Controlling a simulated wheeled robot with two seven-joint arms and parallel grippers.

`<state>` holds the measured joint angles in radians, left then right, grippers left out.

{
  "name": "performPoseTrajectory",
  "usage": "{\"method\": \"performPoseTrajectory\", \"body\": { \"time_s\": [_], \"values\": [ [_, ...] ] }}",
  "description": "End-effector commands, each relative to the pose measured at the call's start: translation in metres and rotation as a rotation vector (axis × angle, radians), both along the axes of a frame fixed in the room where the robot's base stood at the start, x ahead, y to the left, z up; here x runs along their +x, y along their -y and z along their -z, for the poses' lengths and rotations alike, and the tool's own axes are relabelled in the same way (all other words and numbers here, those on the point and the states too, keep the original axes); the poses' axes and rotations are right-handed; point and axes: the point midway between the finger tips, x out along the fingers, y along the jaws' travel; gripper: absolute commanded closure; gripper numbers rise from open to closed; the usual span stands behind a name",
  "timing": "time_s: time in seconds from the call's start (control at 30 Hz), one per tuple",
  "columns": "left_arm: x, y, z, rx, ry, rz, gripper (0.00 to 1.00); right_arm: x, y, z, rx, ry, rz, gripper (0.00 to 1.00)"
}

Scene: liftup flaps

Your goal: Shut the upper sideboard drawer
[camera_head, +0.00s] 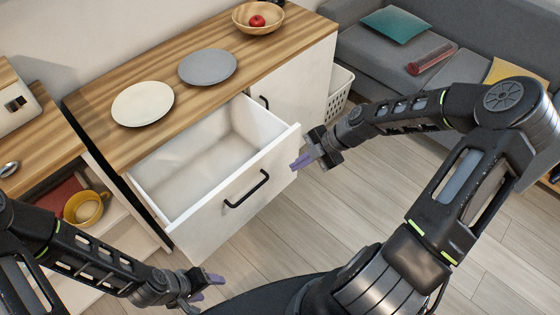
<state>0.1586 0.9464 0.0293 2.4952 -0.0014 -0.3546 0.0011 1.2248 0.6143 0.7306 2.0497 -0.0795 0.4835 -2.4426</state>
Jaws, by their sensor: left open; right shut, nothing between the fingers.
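The upper drawer (232,209) of the wood-topped sideboard (215,98) is pulled well out. It is white and looks empty, with a black bar handle (247,189) on its front. My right gripper (301,161) is shut and empty at the right end of the drawer front; I cannot tell whether its purple fingertips touch it. My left gripper (213,286) is open and empty at the lower left, in front of and below the drawer, apart from it.
A cream plate (142,103), a grey plate (208,67) and a wooden bowl (257,28) with a red apple (257,20) are on the sideboard top. A yellow cup (85,207) is on the left shelf. A white basket (340,92) and grey sofa (390,65) stand right. The floor in front is clear.

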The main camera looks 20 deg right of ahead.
Motion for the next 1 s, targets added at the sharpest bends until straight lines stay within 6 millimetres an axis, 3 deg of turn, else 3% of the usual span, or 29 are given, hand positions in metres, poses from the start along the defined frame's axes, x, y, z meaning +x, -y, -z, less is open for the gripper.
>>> {"method": "performPoseTrajectory", "body": {
  "time_s": [0.2,0.5,1.0],
  "values": [
    [0.000,0.000,-0.003,0.000,0.000,0.000,0.40,0.014,-0.025,0.032,0.000,0.000,-0.005,1.00],
    [0.000,0.000,-0.012,0.000,-0.001,0.000,0.40,0.047,-0.035,0.030,-0.001,0.001,-0.001,1.00],
    [0.000,0.000,-0.008,0.000,-0.001,0.000,0.40,0.052,-0.036,0.033,-0.001,0.001,0.000,1.00]
  ]
}}
